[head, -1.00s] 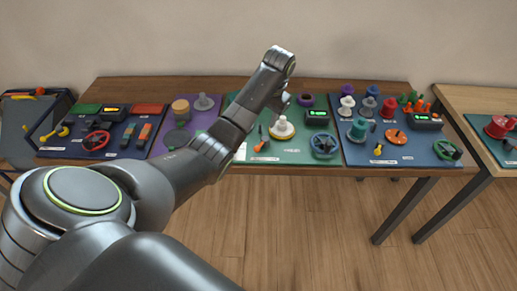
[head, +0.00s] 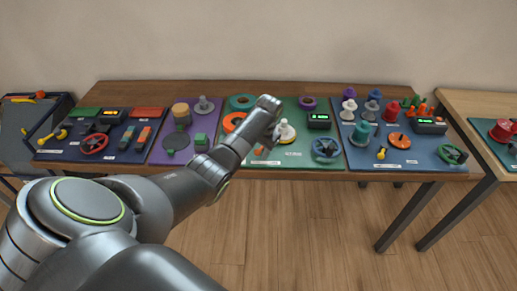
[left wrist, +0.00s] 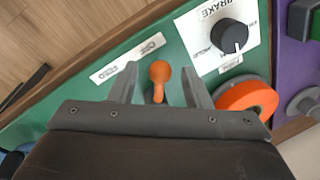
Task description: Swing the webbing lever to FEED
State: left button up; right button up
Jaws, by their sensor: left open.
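The webbing lever (left wrist: 160,75) has an orange rounded knob and stands on the green panel in the left wrist view. Beside it is a white label (left wrist: 128,60) reading OFF and FEED, with FEED at the picture's left end. My left gripper (left wrist: 159,82) is open, with one finger on each side of the knob and a visible gap on both sides. My right gripper is not in view.
A black BRAKE knob (left wrist: 229,36) and an orange ring (left wrist: 247,95) lie right of the lever in the wrist view.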

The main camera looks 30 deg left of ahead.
pick_arm(q)
jog(key=shift+f, duration=0.1)
jog(key=c, duration=0.9)
grip_shut()
